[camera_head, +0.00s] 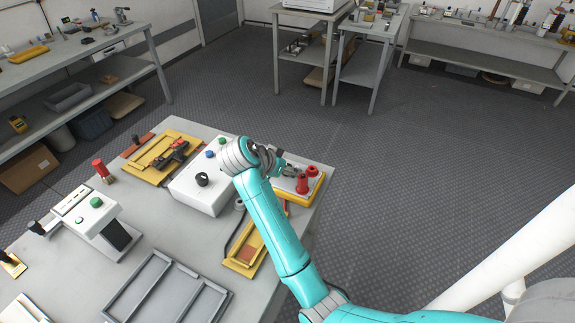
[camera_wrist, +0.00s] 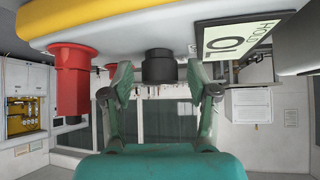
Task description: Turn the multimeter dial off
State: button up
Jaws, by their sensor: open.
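The multimeter (camera_head: 317,189) has a yellow rim, a pale face and red terminals. It lies at the right edge of the table, partly hidden by my arm in the head view. In the wrist view its yellow edge (camera_wrist: 85,18) runs along the top, with a red terminal (camera_wrist: 68,80) at the left and a display (camera_wrist: 240,37) with large dark characters at the right. The black dial (camera_wrist: 158,66) sticks out from the face. My gripper (camera_wrist: 160,88) is open, with one finger on each side of the dial and small gaps visible. It also shows at the meter in the head view (camera_head: 283,163).
A white box (camera_head: 201,199) with a black knob and coloured buttons stands just left of the meter. A yellow tray (camera_head: 160,165), a red cylinder (camera_head: 100,168) and a grey divided tray (camera_head: 160,292) are on the same table. Floor is open to the right.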

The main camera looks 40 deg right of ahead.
grip_shut()
jog(key=shift+n+t, duration=0.3)
jog(key=shift+n, duration=0.1)
jog(key=n+t+y, duration=0.1)
jog(key=n+t, duration=0.1)
jog(key=n, duration=0.1)
jog(key=n+t+y, duration=0.1)
jog(key=n+t, duration=0.1)
jog(key=shift+n, duration=0.4)
jog(key=n+t+y, duration=0.1)
jog(key=n, duration=0.1)
jog(key=n+t+y, duration=0.1)
jog(key=n+y, duration=0.1)
jog(key=n, duration=0.1)
jog(key=shift+t, duration=0.4)
jog(key=shift+n, duration=0.3)
grip_release()
